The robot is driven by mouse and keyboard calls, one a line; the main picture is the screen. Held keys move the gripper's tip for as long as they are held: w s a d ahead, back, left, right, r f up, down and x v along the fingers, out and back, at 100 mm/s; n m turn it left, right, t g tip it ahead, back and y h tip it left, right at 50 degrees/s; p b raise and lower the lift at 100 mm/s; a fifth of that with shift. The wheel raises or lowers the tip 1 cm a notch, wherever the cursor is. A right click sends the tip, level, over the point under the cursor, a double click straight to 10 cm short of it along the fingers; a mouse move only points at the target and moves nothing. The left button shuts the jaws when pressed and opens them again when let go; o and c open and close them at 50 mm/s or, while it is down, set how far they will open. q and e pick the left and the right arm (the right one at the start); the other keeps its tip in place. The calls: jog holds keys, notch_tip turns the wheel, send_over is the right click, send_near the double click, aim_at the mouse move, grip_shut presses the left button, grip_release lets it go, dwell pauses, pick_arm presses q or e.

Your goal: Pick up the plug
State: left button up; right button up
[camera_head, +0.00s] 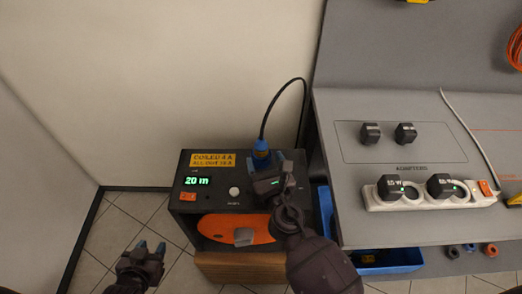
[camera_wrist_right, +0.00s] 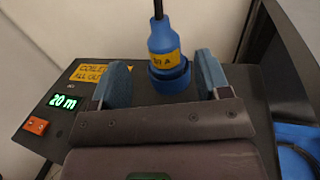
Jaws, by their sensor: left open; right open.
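The blue plug (camera_head: 261,150) stands upright at the top right of the black reel box (camera_head: 215,196), with a black cable rising from it. In the right wrist view the plug (camera_wrist_right: 163,50) has a yellow label and sits in a round blue socket (camera_wrist_right: 170,79). My right gripper (camera_head: 264,163) is open at the plug. In its wrist view the blue fingertips (camera_wrist_right: 164,82) stand on either side of the plug's lower end, with gaps to both sides. My left gripper (camera_head: 149,250) is open and empty over the floor at the lower left.
The box has a green "20 m" display (camera_head: 197,181), an orange switch (camera_head: 188,196) and an orange reel (camera_head: 236,229). To the right, a grey bench (camera_head: 400,220) carries a white power strip (camera_head: 425,200) with adapters. A blue bin (camera_head: 395,262) is below. The wall is close behind.

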aim_at(263, 151)
jog(key=shift+x, duration=2.8)
jog(key=shift+d, duration=0.2)
jog(key=shift+c, duration=0.3)
jog(key=c, duration=1)
jog(key=shift+c, duration=0.2)
